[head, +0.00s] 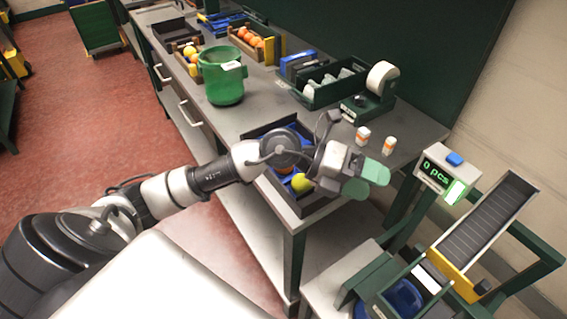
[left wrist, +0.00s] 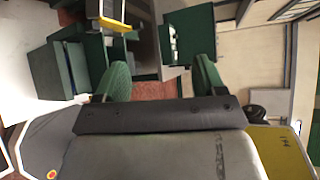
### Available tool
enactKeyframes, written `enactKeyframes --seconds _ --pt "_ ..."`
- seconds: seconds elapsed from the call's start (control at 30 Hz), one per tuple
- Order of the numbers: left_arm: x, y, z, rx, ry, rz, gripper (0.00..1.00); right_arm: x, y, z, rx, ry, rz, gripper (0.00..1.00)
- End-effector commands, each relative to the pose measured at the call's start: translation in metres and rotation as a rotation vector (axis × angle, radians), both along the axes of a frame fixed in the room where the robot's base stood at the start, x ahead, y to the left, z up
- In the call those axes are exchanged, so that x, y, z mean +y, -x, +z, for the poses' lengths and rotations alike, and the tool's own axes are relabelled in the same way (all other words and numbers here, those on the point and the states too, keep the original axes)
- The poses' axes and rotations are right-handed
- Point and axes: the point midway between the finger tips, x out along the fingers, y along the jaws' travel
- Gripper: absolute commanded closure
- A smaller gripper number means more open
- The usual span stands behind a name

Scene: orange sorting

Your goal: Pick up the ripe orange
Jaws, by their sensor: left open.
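My left gripper (head: 366,181) is open and empty, with its green-padded fingers reaching past the right side of a dark crate (head: 316,207) at the near end of the workbench. In the left wrist view the fingers (left wrist: 162,82) are spread with nothing between them. A yellow-green fruit (head: 302,183) sits in the crate just below my wrist. An orange fruit (head: 285,168) shows partly beside it, mostly hidden by my arm. More orange fruits (head: 252,38) lie in a wooden crate at the back. My right gripper is in neither view.
A green bucket (head: 222,78) stands on the workbench. A green bin (head: 328,84), a tape dispenser (head: 378,84) and two small bottles (head: 375,141) stand to its right. A counter display (head: 443,172) and a sloped chute (head: 487,222) stand at the right.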

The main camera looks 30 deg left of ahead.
Motion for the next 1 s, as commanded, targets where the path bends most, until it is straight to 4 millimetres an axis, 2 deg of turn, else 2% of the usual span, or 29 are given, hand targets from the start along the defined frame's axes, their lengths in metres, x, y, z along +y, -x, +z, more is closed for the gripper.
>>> enactKeyframes --seconds 0.1,0.17,0.2,0.3,0.43,0.5,0.6,0.8,1.0 --pt "0.053 -0.021 -0.031 0.021 -0.424 0.003 0.3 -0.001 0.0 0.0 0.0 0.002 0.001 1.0" --pt "0.087 -0.03 -0.041 0.055 -0.623 0.038 0.3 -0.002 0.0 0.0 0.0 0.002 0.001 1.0" --pt "0.111 -0.036 -0.043 0.081 -0.743 0.072 0.3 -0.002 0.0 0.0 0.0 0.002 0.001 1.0" --pt "0.165 -0.045 -0.041 0.15 -0.981 0.171 0.3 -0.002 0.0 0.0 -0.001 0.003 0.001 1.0" --pt "0.211 -0.048 -0.032 0.22 -1.161 0.275 0.3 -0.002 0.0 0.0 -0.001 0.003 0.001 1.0" --pt "0.222 -0.048 -0.03 0.241 -1.204 0.305 0.3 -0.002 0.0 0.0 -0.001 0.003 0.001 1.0" --pt "0.228 -0.05 -0.038 0.255 -1.225 0.316 0.3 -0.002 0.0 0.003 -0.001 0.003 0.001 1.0" --pt "0.228 -0.058 -0.069 0.254 -1.222 0.312 0.3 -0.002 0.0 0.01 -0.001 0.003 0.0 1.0" --pt "0.228 -0.062 -0.085 0.251 -1.221 0.311 0.3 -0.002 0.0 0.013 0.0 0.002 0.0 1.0"
